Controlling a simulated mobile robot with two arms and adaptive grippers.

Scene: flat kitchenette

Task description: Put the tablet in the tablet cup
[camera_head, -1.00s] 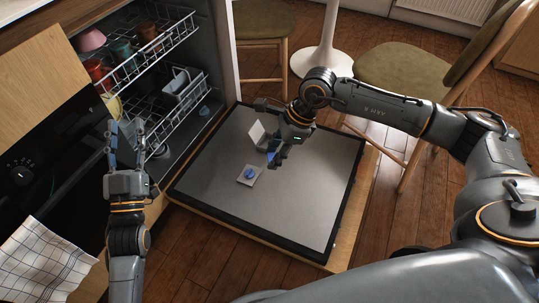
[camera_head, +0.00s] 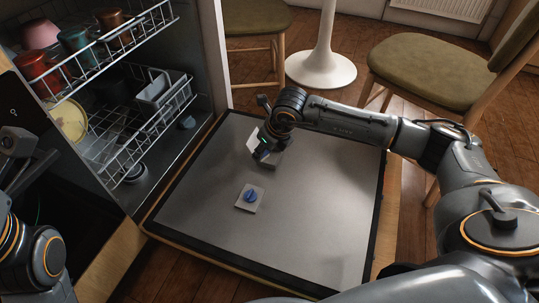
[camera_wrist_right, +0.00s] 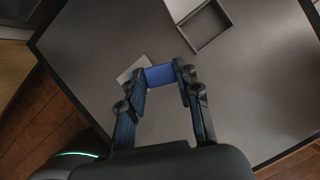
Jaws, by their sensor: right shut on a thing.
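My right gripper (camera_wrist_right: 160,78) is shut on the blue tablet (camera_wrist_right: 159,74), which shows between the fingertips in the right wrist view. In the head view, this gripper (camera_head: 262,157) is low over the open dishwasher door and hides the tablet. The tablet cup (camera_wrist_right: 204,27) is an open, empty, square grey recess with its pale lid raised beside it; the tablet is outside it. In the head view the raised lid (camera_head: 253,142) shows just behind the gripper, which partly hides the cup. My left gripper (camera_head: 22,165) is at the left edge, away from the door, its fingers unclear.
A pale square plate with a blue knob (camera_head: 250,196) sits on the door (camera_head: 300,225), nearer me than the cup. The racks (camera_head: 150,115) with dishes are pulled partly out at left. A chair (camera_head: 420,70) stands behind the right arm. The door's right part is clear.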

